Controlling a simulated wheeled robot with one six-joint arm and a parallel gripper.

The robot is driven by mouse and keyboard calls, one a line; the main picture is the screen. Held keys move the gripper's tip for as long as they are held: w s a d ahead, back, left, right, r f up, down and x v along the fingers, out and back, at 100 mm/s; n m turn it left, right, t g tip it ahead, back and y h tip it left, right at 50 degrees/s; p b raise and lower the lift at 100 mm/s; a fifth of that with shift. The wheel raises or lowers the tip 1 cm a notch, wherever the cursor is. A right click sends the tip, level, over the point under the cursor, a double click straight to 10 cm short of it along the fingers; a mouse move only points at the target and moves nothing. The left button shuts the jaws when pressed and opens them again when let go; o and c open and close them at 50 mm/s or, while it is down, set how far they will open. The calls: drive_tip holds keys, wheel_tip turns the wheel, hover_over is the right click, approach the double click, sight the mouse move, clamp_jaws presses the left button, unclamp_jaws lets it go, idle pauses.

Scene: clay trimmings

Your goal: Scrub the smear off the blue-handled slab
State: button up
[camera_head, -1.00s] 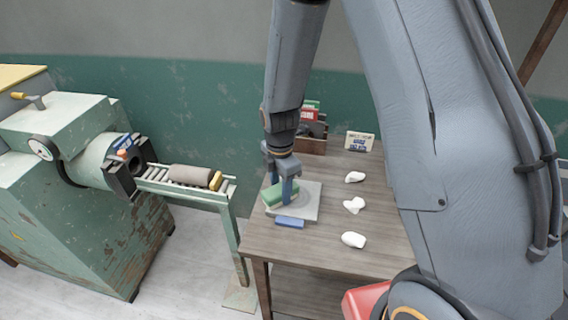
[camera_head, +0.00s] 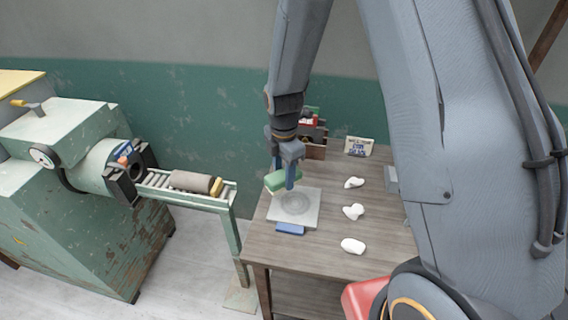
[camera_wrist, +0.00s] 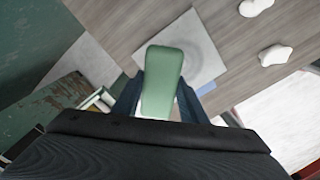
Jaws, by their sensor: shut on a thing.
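The slab (camera_head: 310,217) is a pale grey square lying on the wooden table, with a blue handle (camera_head: 290,229) at its near edge. A faint darker round smear (camera_head: 295,203) shows in the middle of its face. My gripper (camera_head: 286,181) is shut on a green scrubber block (camera_head: 275,180), held above the slab's far left part and apart from it. In the wrist view the green block (camera_wrist: 161,80) sits between the two fingers, with the slab (camera_wrist: 205,55) beyond it; the block hides part of the slab there.
Several white clay lumps (camera_head: 353,212) lie in a row right of the slab. A box of things (camera_head: 315,140) and a small sign card (camera_head: 358,146) stand at the table's back. A green machine with a roller track (camera_head: 160,180) is at the left.

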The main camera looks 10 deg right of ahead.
drive_tip(key=shift+r+p, duration=0.9)
drive_tip(key=shift+r, duration=0.6)
